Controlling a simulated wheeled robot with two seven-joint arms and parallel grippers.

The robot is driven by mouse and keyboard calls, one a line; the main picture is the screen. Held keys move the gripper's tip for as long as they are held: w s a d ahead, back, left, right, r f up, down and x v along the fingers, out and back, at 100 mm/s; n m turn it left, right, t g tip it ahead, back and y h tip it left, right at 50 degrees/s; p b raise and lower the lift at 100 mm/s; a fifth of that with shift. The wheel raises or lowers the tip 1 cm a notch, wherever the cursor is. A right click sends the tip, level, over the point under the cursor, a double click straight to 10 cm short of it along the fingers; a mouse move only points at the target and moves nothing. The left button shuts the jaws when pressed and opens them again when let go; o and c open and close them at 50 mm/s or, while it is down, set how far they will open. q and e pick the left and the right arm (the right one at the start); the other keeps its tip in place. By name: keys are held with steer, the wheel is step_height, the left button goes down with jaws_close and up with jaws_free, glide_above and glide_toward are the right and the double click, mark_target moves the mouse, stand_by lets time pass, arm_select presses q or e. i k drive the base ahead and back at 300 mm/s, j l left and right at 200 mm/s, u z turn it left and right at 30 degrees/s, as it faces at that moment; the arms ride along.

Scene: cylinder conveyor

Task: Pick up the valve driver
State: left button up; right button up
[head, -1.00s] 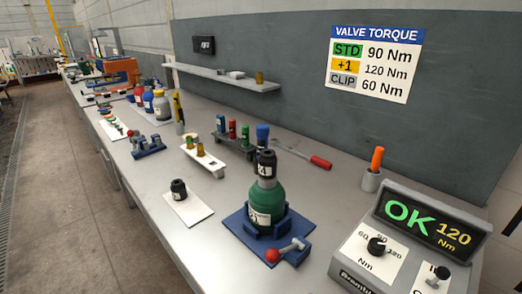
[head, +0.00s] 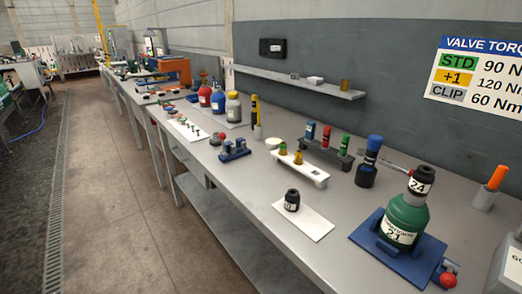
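No tool in view is labelled as the valve driver. A dark upright tool with a blue top (head: 367,165) stands on the bench, left of the green cylinder. The green cylinder (head: 404,218) sits upright in a blue clamp base (head: 370,238) with a red-knobbed lever; its black top part reads 24 and its label 21. A small black socket-like piece (head: 291,200) stands on a white sheet (head: 310,222). A thin metal tool (head: 396,166) lies behind, partly hidden by the cylinder. Neither of my grippers is in view.
A white rack with yellow pieces (head: 302,170) and a dark rack with coloured pieces (head: 328,147) stand behind the sheet. A small blue fixture (head: 234,150) is farther left. An orange-handled tool in a grey cup (head: 490,187) is at right. The bench's front edge is clear.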

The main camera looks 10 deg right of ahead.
mark_target(374, 141)
steer(key=i+j+u, duration=0.1)
steer(key=u, duration=0.35)
steer(key=i+j+u, duration=0.1)
steer(key=j+u, duration=0.2)
steer(key=u, duration=0.2)
steer(key=i+j+z, duration=0.1)
steer(key=z, duration=0.4)
steer(key=i+j+z, duration=0.1)
steer(key=z, duration=0.4)
steer(key=j+z, duration=0.2)
steer(key=z, duration=0.25)
steer(key=i+j+z, duration=0.1)
steer(key=z, duration=0.4)
steer(key=j+z, duration=0.25)
steer(key=z, duration=0.25)
steer(key=j+z, duration=0.15)
steer(key=z, duration=0.35)
steer(key=k+j+z, duration=0.15)
steer(key=z, duration=0.3)
steer(key=k+j+z, duration=0.2)
steer(key=z, duration=0.25)
steer(key=j, duration=0.05)
